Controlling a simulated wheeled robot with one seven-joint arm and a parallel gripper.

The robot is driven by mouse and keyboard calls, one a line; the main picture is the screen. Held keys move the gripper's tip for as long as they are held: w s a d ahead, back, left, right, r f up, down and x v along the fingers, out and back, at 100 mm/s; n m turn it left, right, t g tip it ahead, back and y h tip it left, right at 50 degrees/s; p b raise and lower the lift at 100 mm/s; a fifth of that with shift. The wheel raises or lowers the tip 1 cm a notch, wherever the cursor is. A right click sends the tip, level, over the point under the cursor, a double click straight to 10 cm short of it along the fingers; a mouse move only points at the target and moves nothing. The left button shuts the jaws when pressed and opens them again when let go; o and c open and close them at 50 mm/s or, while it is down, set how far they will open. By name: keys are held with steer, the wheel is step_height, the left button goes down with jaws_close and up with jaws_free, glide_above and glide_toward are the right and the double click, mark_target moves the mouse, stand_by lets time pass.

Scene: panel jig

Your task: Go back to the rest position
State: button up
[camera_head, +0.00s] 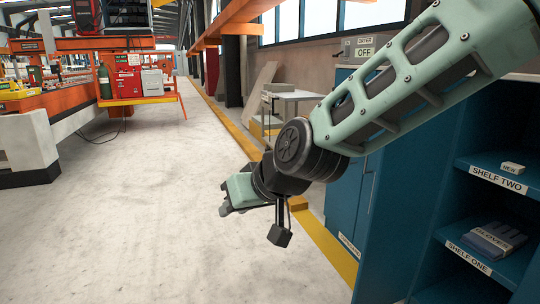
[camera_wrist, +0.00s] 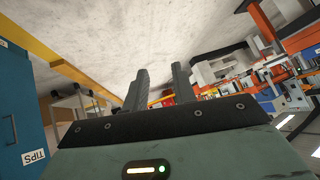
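My gripper (camera_head: 224,207) hangs at the end of my bent arm over open concrete floor, left of the blue cabinet. In the wrist view, the two dark fingers of my gripper (camera_wrist: 160,75) stand apart with an empty gap between them. My gripper touches nothing that I can see.
A blue cabinet (camera_head: 447,213) stands close on the right, with labelled shelves and a dark grey-blue item (camera_head: 494,238) on shelf one. A small table (camera_head: 290,96) stands behind my arm. An orange cart (camera_head: 137,90) is farther off. The floor (camera_head: 130,215) at left is clear.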

steer(key=s+d+f+n+g+h, duration=0.1)
steer(key=s+d+f+g+h, duration=0.25)
steer(key=s+d, duration=0.8)
steer(key=s+d+f+g+h, duration=0.3)
steer(key=s+d+f, duration=0.1)
steer(key=s+d, duration=0.75)
step_height(320, 180, up, 31)
steer(key=a+p, duration=0.2)
steer(key=p, duration=2.8)
steer(key=shift+s+a+p, duration=0.35)
steer(key=shift+a+p, duration=0.05)
steer(key=shift+t, duration=0.25)
